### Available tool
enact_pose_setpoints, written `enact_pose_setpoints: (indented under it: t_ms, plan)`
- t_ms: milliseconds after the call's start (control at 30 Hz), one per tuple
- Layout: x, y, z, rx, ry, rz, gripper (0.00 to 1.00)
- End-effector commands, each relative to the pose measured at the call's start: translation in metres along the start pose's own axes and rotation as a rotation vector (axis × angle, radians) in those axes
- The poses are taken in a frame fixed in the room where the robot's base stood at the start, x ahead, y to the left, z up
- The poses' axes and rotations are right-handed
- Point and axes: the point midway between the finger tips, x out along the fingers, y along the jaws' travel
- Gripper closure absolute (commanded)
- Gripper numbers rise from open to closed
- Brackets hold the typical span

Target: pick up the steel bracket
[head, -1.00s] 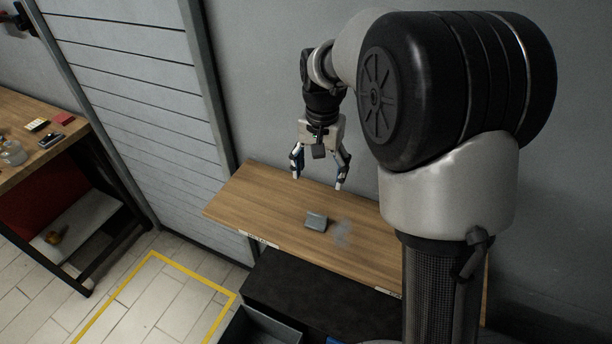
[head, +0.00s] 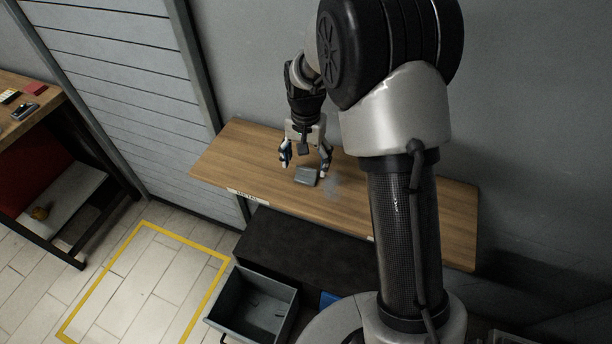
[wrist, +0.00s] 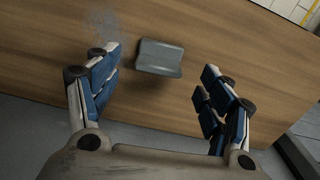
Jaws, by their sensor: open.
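The steel bracket (head: 306,176) is a small grey angled piece lying on the wooden shelf (head: 420,215). It also shows in the wrist view (wrist: 160,57), at the upper middle, with a bend along its length. My gripper (head: 304,167) is open and empty, low over the shelf at the bracket. In the wrist view its two blue-padded fingers (wrist: 160,82) stand wide apart, with the bracket lying beyond the tips and between their lines. I see no contact with the bracket.
A grey smudge (head: 333,186) marks the shelf beside the bracket. A wall (head: 270,60) rises behind the shelf. Below stand a dark surface (head: 300,250) and an open grey bin (head: 250,305). A workbench (head: 30,110) with small items is at the left. The shelf's left part is clear.

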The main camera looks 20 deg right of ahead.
Motion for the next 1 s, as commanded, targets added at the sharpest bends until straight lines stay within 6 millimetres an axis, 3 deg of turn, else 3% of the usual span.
enact_pose_setpoints:
  t_ms: [200, 467, 1000]
  plan:
    - [0.036, 0.001, -0.001, 0.0, -0.002, 0.001, 0.27]
    - [0.041, 0.0, -0.001, 0.0, 0.0, 0.0, 0.27]
    - [0.041, 0.0, -0.001, 0.0, 0.0, 0.0, 0.61]
